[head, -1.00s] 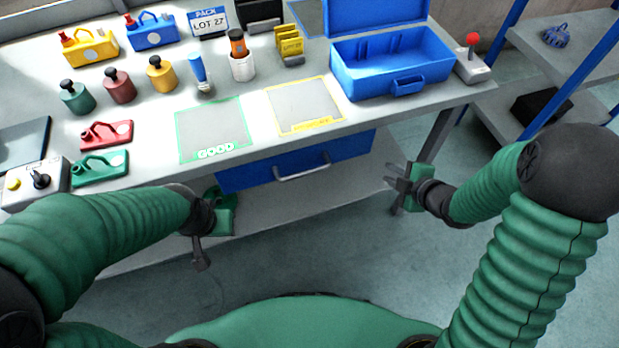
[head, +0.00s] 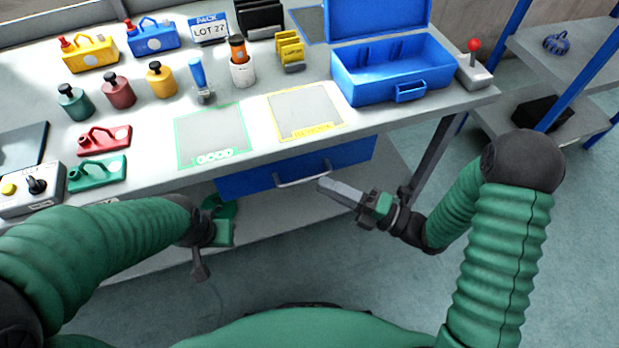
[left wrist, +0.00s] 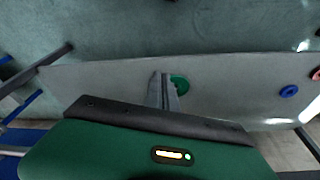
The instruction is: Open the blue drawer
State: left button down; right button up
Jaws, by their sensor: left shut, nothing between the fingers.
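The blue drawer (head: 245,181) sits under the front of the workbench and looks closed. Its pale bar handle (head: 303,178) runs across the middle of its front. My right gripper (head: 325,187) points left, with its fingertips close to the right end of the handle. Whether they touch it, I cannot tell. Its fingers overlap in this view, so their opening is unclear. My left gripper (head: 200,272) hangs in front of the bench, left of the drawer and away from it. In the left wrist view its fingers (left wrist: 162,90) are together and empty.
The workbench (head: 140,185) edge overhangs the drawer, with a lower shelf (head: 275,215) beneath. A bench leg (head: 436,150) stands right of the drawer. An open blue case (head: 375,85) and several bottles stand on top. The floor before the bench is clear.

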aim_at(310, 176)
jog(key=x, duration=0.5)
jog(key=shift+a, duration=0.1)
jog(key=shift+c, duration=0.2)
grip_shut()
jog(key=shift+f, duration=0.1)
dwell(0.9)
